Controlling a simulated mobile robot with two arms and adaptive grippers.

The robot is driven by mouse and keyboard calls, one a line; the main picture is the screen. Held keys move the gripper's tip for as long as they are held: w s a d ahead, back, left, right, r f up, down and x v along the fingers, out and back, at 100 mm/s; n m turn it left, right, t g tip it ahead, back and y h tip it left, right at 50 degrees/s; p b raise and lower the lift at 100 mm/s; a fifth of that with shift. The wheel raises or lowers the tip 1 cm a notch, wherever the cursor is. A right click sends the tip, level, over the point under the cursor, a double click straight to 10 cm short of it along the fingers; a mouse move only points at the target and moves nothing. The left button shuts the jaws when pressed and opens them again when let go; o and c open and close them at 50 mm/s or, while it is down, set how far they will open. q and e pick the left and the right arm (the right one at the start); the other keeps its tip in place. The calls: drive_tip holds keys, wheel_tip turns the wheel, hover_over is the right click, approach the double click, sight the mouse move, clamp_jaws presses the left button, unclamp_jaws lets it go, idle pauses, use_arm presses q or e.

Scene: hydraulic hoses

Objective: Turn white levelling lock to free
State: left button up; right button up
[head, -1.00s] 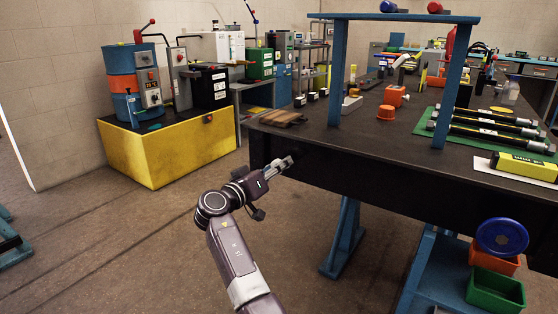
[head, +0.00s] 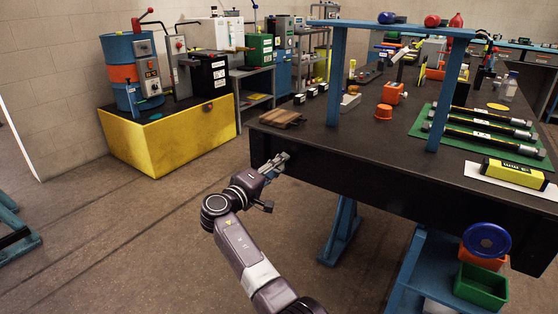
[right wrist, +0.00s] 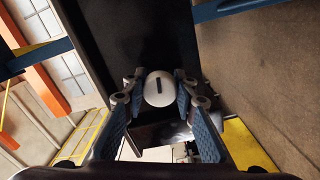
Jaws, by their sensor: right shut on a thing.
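The white levelling lock (right wrist: 159,88) is a rounded white knob with a dark mark across its face, on the dark side of the workbench. In the right wrist view the mark runs nearly upright, tilted slightly. My right gripper (right wrist: 159,95) is shut on the knob, with one finger on each side of it. In the head view my right gripper (head: 277,162) is at the bench's left end, just below the top edge. The knob is too small to make out there. My left gripper is in neither view.
The black workbench (head: 330,170) carries a wooden board (head: 282,118), an orange cap (head: 383,111) and several hoses on a green mat (head: 470,141). A blue frame (head: 334,75) stands on it. A yellow sump (head: 185,140) stands at the left. The floor between is clear.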

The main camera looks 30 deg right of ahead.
drive_tip(key=shift+w+r+n+p, duration=0.1)
drive_tip(key=shift+r+n+p, duration=0.25)
drive_tip(key=shift+n, duration=0.25)
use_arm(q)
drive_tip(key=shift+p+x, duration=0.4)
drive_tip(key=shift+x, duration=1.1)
use_arm(e)
drive_tip(key=shift+f+n, duration=0.15)
drive_tip(key=shift+n, duration=0.45)
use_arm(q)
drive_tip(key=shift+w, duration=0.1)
use_arm(e)
drive_tip(key=o, duration=1.2)
drive_tip(key=shift+f, duration=0.15)
